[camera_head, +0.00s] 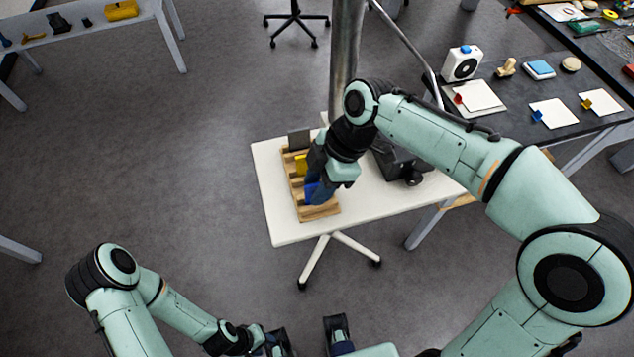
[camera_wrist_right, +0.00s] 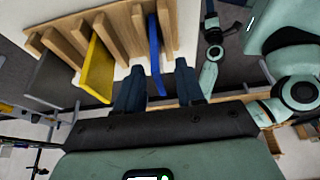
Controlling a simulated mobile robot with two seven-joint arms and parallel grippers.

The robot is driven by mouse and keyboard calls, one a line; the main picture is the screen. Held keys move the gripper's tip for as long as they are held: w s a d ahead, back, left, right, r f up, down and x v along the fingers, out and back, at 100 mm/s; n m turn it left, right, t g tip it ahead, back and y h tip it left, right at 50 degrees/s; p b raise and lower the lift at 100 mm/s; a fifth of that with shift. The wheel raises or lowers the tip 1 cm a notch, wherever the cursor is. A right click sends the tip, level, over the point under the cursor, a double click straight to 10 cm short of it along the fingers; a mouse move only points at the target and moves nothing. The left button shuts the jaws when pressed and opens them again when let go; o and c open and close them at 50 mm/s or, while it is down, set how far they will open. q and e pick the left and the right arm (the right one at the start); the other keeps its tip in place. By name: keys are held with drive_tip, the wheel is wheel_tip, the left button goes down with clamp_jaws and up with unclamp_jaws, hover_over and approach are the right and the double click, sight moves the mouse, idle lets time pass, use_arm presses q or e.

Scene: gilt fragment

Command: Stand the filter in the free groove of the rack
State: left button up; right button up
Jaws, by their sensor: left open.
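The wooden rack (camera_head: 329,211) stands on the white table; its slats and grooves show in the right wrist view (camera_wrist_right: 130,28). A blue filter (camera_head: 311,193) stands upright in a groove near the rack's front end and shows edge-on in the right wrist view (camera_wrist_right: 154,45). A yellow filter (camera_head: 301,164) and a dark grey filter (camera_head: 298,139) stand farther back. My right gripper (camera_wrist_right: 158,68) is open, its fingers on either side of the blue filter with visible gaps. My left gripper (camera_head: 307,338) is open and empty at the bottom edge, away from the table.
A dark device (camera_head: 405,165) stands on the white table right of the rack, close to my right arm. A metal post (camera_head: 346,50) rises behind the table. A dark bench (camera_head: 520,110) with cards and small objects is at the right. The floor at left is clear.

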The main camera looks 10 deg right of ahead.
drive_tip(key=p+v, duration=0.2)
drive_tip(key=v, duration=0.9)
drive_tip(key=shift+d+r, duration=0.2)
